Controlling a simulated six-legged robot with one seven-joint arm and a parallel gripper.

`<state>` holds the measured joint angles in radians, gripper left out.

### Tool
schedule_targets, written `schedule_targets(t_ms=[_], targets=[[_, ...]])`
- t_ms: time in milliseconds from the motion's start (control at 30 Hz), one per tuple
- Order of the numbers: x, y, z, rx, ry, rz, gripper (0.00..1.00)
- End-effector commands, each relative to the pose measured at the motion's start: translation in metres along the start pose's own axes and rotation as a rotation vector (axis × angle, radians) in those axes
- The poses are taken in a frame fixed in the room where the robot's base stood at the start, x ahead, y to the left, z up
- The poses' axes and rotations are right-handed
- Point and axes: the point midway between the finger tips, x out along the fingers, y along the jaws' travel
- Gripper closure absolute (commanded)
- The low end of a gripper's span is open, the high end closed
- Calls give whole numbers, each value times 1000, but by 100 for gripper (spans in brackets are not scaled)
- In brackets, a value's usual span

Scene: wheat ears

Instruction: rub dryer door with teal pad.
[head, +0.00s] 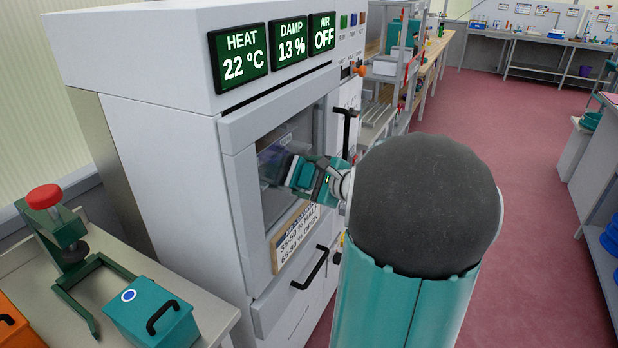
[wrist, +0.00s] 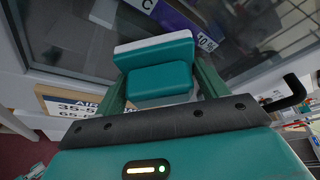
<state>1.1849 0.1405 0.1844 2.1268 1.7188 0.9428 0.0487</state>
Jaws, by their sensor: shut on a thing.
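The dryer is a tall white cabinet, and its door (head: 228,165) has a grey frame around a dark window. The door also fills the upper part of the wrist view (wrist: 75,72). My gripper (head: 297,172) is at the window, and in the wrist view my gripper (wrist: 160,92) is shut on the teal pad (wrist: 160,78). The pad is a teal block with a white layer on its far side, facing the glass. I cannot tell whether the white layer touches the glass. In the head view the pad is small and dark against the window.
A label plate (head: 296,236) sits below the window, and a black handle (head: 310,268) is on the drawer below. Another black handle (head: 346,128) is right of the door. A bench at left holds a teal box (head: 150,312) and a green press (head: 75,255).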

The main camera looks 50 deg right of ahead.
Motion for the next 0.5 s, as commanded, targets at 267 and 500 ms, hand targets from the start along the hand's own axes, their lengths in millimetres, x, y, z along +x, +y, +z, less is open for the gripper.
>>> schedule_targets(t_ms=[267,500], targets=[[5,0,2,0,0,0,46],[7,-3,0,0,0,-1,46]])
